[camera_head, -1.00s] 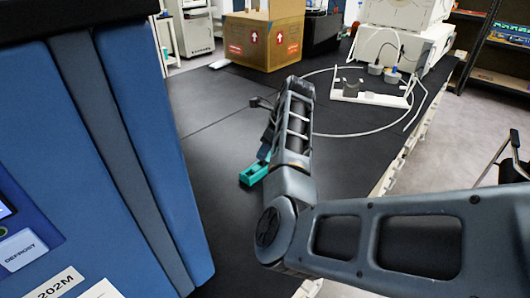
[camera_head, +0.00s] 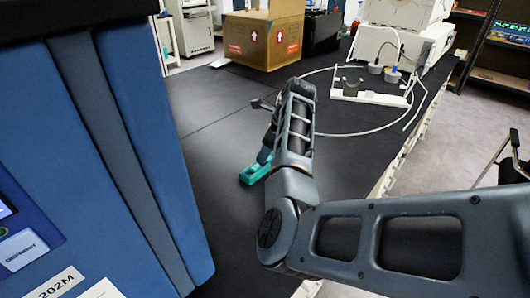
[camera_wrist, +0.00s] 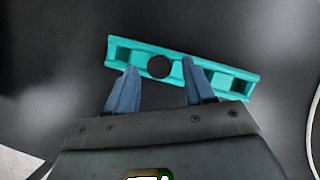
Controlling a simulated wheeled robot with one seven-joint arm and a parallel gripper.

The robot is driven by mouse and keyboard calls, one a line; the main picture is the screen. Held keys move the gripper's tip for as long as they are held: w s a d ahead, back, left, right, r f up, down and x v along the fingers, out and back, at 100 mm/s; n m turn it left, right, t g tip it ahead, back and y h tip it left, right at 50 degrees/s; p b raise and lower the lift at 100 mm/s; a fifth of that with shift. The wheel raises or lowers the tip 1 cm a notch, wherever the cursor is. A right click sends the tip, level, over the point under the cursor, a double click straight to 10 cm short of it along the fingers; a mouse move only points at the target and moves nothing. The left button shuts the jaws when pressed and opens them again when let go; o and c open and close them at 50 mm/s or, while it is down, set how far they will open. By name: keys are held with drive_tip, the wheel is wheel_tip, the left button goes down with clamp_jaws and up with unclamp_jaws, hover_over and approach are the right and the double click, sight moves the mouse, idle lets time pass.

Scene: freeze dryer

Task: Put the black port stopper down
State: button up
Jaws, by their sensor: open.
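A teal holder (camera_wrist: 225,78) lies on the black bench top, and part of it also shows in the head view (camera_head: 252,175). A round black shape that looks like the black port stopper (camera_wrist: 159,66) is at the middle of the holder, seen from above. How deep it sits cannot be told. My gripper (camera_wrist: 159,68) is open, with one blue finger on each side of the black shape and visible gaps between. The fingertips overlap the holder's near edge in the wrist view. In the head view my arm hides most of the gripper and the stopper.
A blue freeze dryer (camera_head: 130,160) stands close on the left. The black bench top (camera_head: 215,140) is clear around the holder. A white frame (camera_head: 370,95), a thin white hose and white equipment (camera_head: 395,50) are at the back right. A cardboard box (camera_head: 263,38) stands at the back.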

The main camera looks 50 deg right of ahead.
drive_tip(key=v, duration=1.1)
drive_tip(key=shift+f, duration=0.1)
drive_tip(key=shift+c, duration=0.4)
